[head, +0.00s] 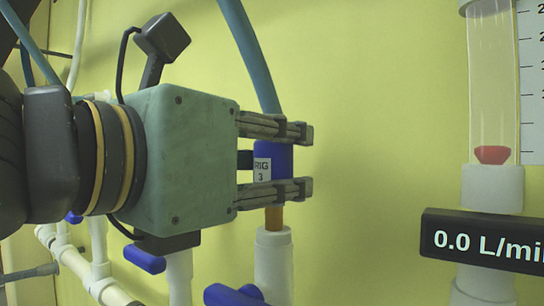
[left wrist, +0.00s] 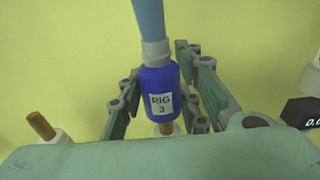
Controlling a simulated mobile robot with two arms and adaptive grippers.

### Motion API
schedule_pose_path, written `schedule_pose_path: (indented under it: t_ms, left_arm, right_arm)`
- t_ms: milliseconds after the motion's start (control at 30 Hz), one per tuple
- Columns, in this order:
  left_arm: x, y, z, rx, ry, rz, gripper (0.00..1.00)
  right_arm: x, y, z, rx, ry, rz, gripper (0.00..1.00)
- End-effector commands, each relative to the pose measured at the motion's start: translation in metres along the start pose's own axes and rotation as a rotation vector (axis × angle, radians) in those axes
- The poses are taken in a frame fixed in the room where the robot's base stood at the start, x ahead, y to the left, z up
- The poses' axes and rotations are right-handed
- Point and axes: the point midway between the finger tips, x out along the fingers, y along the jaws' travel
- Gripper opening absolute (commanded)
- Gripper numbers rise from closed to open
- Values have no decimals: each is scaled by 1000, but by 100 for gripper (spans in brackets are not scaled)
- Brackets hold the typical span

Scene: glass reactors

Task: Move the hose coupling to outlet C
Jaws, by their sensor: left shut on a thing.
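The blue hose coupling (head: 282,158), labelled "RIG 3", has a blue-green hose (head: 248,50) rising from its top. My left gripper (head: 291,161) is shut around the coupling, one finger above the other in the head view. The coupling also shows between the fingers in the left wrist view (left wrist: 160,88). Right below it is a brass stub (head: 274,217) on a white upright outlet pipe (head: 273,262). The lower finger hides part of where they meet, so I cannot tell whether the coupling is seated. No outlet letter is readable. My right gripper is not in view.
Another brass stub (left wrist: 41,125) stands free at the left in the wrist view. Blue valve handles (head: 145,258) sit low on white pipes. A flow meter tube (head: 492,80) with a red float and a black display (head: 484,241) reading 0.0 stands at right. A yellow wall is behind.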

Motion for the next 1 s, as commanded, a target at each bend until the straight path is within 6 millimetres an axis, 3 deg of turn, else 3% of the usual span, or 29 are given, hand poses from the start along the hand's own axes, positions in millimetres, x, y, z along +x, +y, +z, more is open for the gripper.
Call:
schedule_pose_path:
  t_ms: [1000]
  left_arm:
    - [1,0,-15,0,-2,0,1]
  right_arm:
    - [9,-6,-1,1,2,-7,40]
